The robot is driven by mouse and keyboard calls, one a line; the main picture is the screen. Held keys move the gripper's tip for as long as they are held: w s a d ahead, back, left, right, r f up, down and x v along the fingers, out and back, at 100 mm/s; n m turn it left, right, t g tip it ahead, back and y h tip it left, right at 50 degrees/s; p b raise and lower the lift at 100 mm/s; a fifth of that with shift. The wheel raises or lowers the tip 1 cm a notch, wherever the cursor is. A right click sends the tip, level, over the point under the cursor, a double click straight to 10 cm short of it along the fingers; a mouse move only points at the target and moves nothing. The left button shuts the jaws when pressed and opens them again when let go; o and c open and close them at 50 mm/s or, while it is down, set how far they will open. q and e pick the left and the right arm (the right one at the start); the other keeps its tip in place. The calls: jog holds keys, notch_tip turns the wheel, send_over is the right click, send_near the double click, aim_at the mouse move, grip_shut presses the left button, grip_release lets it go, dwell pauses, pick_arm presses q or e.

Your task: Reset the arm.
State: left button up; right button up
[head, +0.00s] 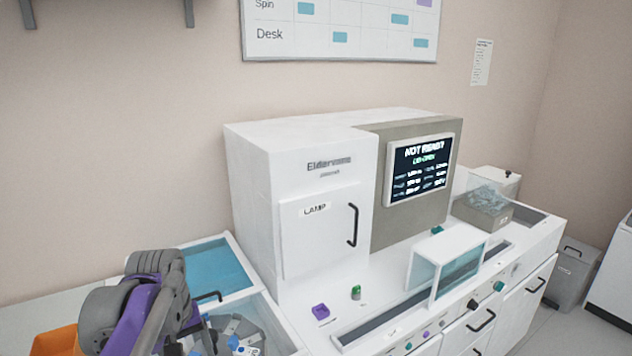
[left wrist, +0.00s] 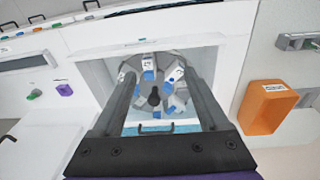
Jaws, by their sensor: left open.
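My left arm (head: 150,300) comes in at the lower left of the head view, in front of an open white machine bay. In the left wrist view my left gripper (left wrist: 162,78) is open, with its two dark fingers apart and no object held between them. Beyond the fingers a grey round rotor (left wrist: 155,98) holds several blue-and-white labelled pieces. The rotor (head: 240,328) also shows partly behind the arm in the head view. My right gripper is in neither view.
An orange bin (left wrist: 264,107) is at the right of the left wrist view. A white machine with a lamp door (head: 320,232) and a "NOT READY" screen (head: 420,168) stands right of the arm.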

pick_arm(q)
jog(key=s+d+f+m+t+b, duration=0.2)
jog(key=s+d+f+m, duration=0.1)
jog(key=s+f, duration=0.6)
jog(key=s+d+f+m+t+b, duration=0.2)
jog(key=s+d+f, duration=0.1)
jog(key=s+f, duration=0.6)
notch_tip(320, 180, down, 3)
jog(key=shift+r+m+b, duration=0.1)
jog(key=shift+m+b, duration=0.2)
jog(key=shift+m, duration=0.1)
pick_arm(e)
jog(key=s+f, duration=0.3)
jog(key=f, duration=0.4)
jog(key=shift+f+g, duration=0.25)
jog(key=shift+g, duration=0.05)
